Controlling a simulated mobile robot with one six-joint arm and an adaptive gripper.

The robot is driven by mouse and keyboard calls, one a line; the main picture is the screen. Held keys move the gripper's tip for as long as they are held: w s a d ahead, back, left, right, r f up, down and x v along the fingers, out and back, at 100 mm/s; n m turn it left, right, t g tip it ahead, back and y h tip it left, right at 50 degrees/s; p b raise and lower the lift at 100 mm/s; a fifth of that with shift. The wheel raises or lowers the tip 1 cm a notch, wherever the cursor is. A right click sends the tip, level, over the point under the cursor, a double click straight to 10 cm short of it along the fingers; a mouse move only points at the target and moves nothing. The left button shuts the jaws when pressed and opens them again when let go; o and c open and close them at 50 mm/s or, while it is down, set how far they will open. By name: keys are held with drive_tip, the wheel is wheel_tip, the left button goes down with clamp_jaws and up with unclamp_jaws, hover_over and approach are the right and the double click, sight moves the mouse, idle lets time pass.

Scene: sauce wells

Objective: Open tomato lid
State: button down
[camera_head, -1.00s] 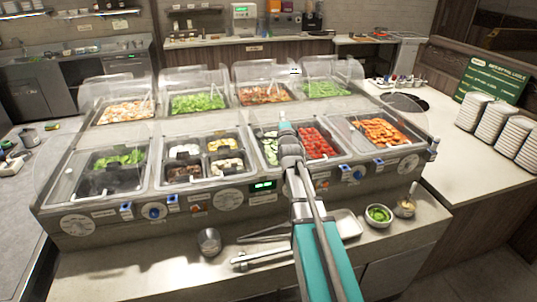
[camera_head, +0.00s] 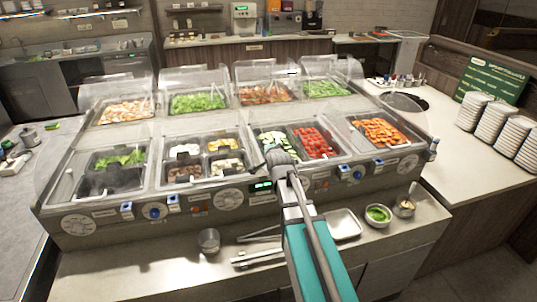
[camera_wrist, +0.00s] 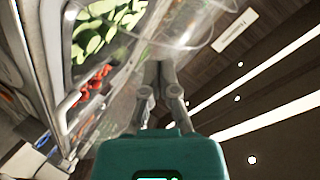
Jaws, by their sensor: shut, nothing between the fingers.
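Red tomatoes (camera_head: 315,143) lie in the right half of the front-row middle-right well, beside sliced cucumber (camera_head: 272,143). The wrist view shows the red pieces (camera_wrist: 92,90) and the pale green slices (camera_wrist: 92,35) at the upper left. A clear curved lid (camera_wrist: 188,42) shows near my fingertips in the wrist view. Its outline is faint in the head view, and I cannot tell how far it is raised. My gripper (camera_head: 268,152) is shut and empty at the front edge of this well. In the wrist view its fingers (camera_wrist: 160,68) are together, close to the clear lid; contact is unclear.
Clear covers (camera_head: 260,70) stand over the back-row wells. Orange food fills the well on the right (camera_head: 380,132). A steel tray (camera_head: 343,224), a green sauce bowl (camera_head: 378,214) and a metal cup (camera_head: 208,240) sit on the front counter. Plates (camera_head: 475,112) are stacked at right.

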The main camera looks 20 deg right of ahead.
drive_tip(key=shift+s+a+f+n+g, duration=0.4)
drive_tip(key=shift+s+a+f, duration=0.1)
drive_tip(key=shift+s+f, duration=0.2)
drive_tip(key=c, duration=1.1)
unclamp_jaws()
drive_tip(key=shift+o, duration=0.8)
drive_tip(key=shift+s+d+f, duration=0.1)
drive_tip(key=shift+d+f, duration=0.05)
drive_tip(key=shift+d, duration=0.05)
drive_tip(key=s+d+f+m+t+y+b, duration=0.1)
drive_tip(key=s+d+m+b, duration=0.5)
drive_tip(key=s+d, duration=0.9)
wheel_tip(320, 180, down, 2)
drive_tip(key=shift+s+d+f+m+t+b, duration=0.25)
drive_tip(key=shift+d+t+b, duration=0.45)
drive_tip(key=shift+d, duration=0.35)
drive_tip(key=shift+w, duration=0.2)
